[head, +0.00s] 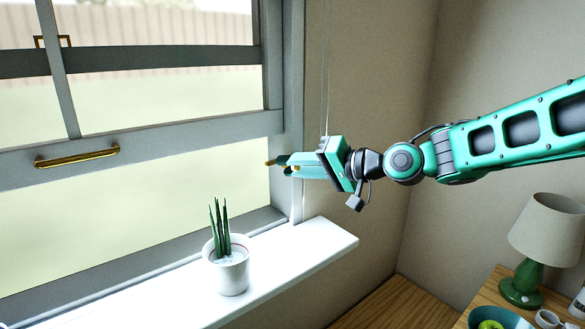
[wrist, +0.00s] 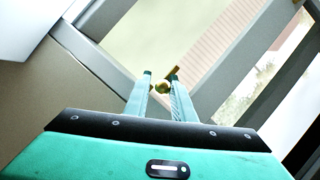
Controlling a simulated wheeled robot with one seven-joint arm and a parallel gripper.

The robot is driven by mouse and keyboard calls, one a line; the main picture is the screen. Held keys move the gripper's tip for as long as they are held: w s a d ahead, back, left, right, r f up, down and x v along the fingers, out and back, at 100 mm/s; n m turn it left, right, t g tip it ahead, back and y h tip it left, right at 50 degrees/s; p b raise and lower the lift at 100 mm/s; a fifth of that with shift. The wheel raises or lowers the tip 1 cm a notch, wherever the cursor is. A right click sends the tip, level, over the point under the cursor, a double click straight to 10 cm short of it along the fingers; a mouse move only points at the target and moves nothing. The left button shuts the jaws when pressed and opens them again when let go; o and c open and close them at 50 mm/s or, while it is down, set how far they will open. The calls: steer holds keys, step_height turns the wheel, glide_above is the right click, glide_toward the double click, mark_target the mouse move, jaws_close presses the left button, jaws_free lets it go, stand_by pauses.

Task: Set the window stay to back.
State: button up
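The brass window stay (head: 270,162) shows as a small piece at my fingertips in the head view, by the window's right side. In the wrist view its round knob (wrist: 162,87) and a short slanted brass bar (wrist: 172,73) show at the fingertips. My gripper (head: 279,162) reaches in from the right, above the sill. In the wrist view its two fingers (wrist: 161,76) are apart, one on each side of the knob, with narrow gaps that suggest no firm grip. The rest of the stay is hidden or too small to make out.
A potted plant (head: 232,270) stands on the white sill (head: 300,250), below and left of my gripper. The grey sash has a brass handle (head: 77,157). A cord (head: 326,70) hangs behind my wrist. A lamp (head: 548,235) and bowl (head: 492,318) stand lower right.

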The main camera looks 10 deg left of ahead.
stand_by(0.3)
steer(key=v, duration=1)
steer(key=shift+d, duration=0.4)
steer(key=shift+f, duration=0.1)
steer(key=s+d+f+m+h, duration=0.25)
steer(key=d+f+h, duration=0.35)
steer(key=d, duration=0.8)
steer(key=s+d+f+m+h, duration=0.1)
steer(key=s+d+f+h, duration=0.3)
steer(key=d+f, duration=0.7)
steer(key=s+d+f+m+g+h, duration=0.1)
steer(key=s+d+g, duration=0.1)
steer(key=s+d, duration=0.4)
steer(key=s+d+f+m+g+h, duration=0.1)
steer(key=s+d+m+g, duration=0.1)
steer(key=s+d, duration=0.4)
steer(key=s+d+f+m+g+h, duration=0.1)
steer(key=s+d, duration=0.5)
steer(key=s, duration=0.7)
steer(key=shift+s+d+f+m+g+h, duration=0.1)
steer(key=shift+d+f+m+g+h, duration=0.15)
steer(key=shift+m+g+h, duration=0.25)
